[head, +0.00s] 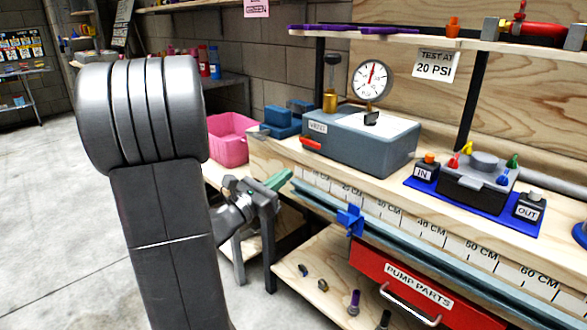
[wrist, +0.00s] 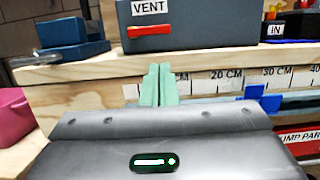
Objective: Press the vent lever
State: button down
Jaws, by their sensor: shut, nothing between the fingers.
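The red vent lever (head: 310,144) sticks out at the left front of a blue-grey box (head: 362,140), just below its VENT label (head: 317,127). In the wrist view the lever (wrist: 149,30) lies nearly level across the box front. My gripper (head: 284,176) has green fingers and is shut and empty. In the wrist view the gripper (wrist: 160,72) points toward the bench edge, with its tips lower in the picture than the lever and apart from it.
A gauge (head: 372,79) stands on the box. Blue blocks (head: 281,121) and a pink bin (head: 230,137) are to the left. The IN/OUT filter unit (head: 477,183) is to the right. The wooden bench edge (wrist: 90,72) lies between my gripper and the box.

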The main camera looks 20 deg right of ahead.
aim_at(310, 143)
jog(key=x, duration=0.9)
jog(key=shift+d, duration=0.1)
jog(key=shift+r+n, duration=0.15)
jog(key=shift+n, duration=0.85)
